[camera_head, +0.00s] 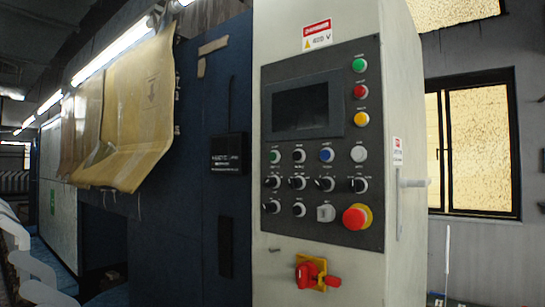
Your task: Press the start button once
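The control panel (345,225) is a dark plate on the front of a pale cabinet (285,40). A green button (359,65) sits at its top right, with a red button (360,91) and a yellow button (361,119) below it. Another green button (275,156) is at the left end of the upper row, near a blue button (326,154) and a white one (358,153). Labels are too small to read, so I cannot tell which is the start button. Neither of my grippers shows in the head view.
A large red emergency-stop knob (355,217) on a yellow ring sticks out at the panel's lower right. A red rotary switch (310,272) projects below the panel. A handle (412,183) juts from the cabinet's right side. Pale curved forms (30,265) stand at the lower left.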

